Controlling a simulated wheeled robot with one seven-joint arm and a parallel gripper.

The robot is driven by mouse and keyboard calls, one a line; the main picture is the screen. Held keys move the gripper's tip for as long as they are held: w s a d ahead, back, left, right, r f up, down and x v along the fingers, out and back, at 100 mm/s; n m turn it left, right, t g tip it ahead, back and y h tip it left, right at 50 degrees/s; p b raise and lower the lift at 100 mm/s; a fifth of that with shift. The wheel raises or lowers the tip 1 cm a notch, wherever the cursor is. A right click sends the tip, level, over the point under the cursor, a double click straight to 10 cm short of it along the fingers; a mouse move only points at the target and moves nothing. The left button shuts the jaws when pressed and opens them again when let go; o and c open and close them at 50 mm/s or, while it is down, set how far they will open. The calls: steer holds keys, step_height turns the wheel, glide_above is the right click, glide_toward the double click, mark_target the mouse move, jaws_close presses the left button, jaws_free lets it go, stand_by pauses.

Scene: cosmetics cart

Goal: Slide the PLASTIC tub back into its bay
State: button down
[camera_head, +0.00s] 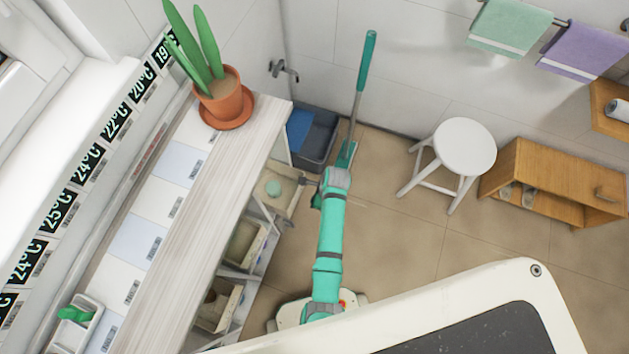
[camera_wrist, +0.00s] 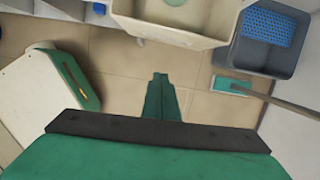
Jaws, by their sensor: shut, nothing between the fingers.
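Cream open tubs sit in the bays under the counter. The farthest one (camera_head: 291,203) sticks out of its bay and holds a round pale-green item (camera_head: 273,188). Two more tubs, the middle one (camera_head: 262,238) and the nearest one (camera_head: 232,303), are also partly visible below the counter. No PLASTIC label is readable, so I cannot tell which tub bears it. My gripper (camera_head: 309,182) is shut and empty beside the farthest tub. In the wrist view the closed fingers (camera_wrist: 160,78) point toward a cream tub (camera_wrist: 170,32) and appear apart from it.
A dark grey bin (camera_head: 318,150) with a blue piece stands beyond the farthest tub. A green-handled broom (camera_head: 361,85) leans beside it. A white stool (camera_head: 464,147) and wooden cabinet (camera_head: 560,175) stand right. Tiled floor (camera_head: 400,235) between is open.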

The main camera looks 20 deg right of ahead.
steer(key=w+a+f, duration=0.3)
steer(key=a+f, duration=0.1)
steer(key=f, duration=0.2)
steer(key=shift+a, duration=0.3)
steer(key=shift+w+f, duration=0.1)
steer(key=shift+w, duration=0.05)
